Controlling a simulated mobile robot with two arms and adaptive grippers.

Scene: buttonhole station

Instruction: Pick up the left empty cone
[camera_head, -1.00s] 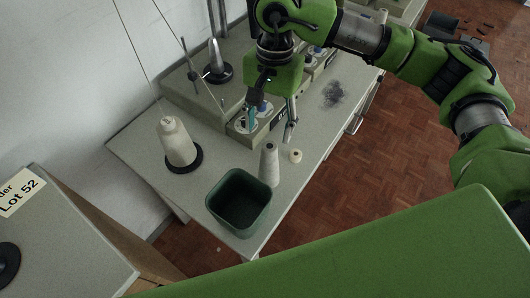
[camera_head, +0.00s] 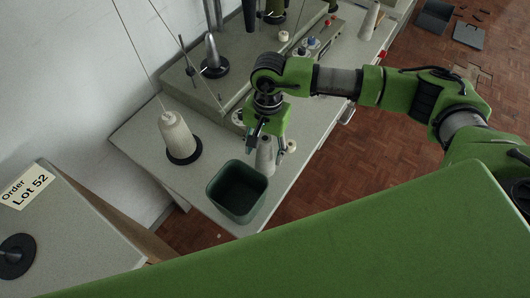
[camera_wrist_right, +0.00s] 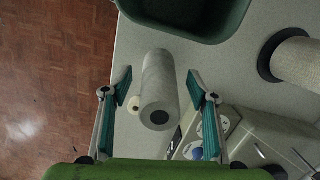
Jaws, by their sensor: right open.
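A pale, slim empty cone (camera_head: 265,163) stands on the grey table just behind the green bin. In the right wrist view the cone (camera_wrist_right: 158,85) shows end-on, with a dark hole in its near end. My right gripper (camera_head: 267,150) is open, pointing down over the cone. In the wrist view its teal-padded fingers (camera_wrist_right: 160,88) stand apart, one on each side of the cone, with gaps to both. The head view hides part of the cone behind the fingers. Another pale cone (camera_head: 370,18) stands far back on the right. My left gripper is not in view.
The open green bin (camera_head: 238,192) sits close in front of the cone. A full thread cone (camera_head: 175,133) stands on a black disc to the left. A small pale spool (camera_head: 290,146) stands right beside the cone. The grey machine (camera_head: 205,90) is behind.

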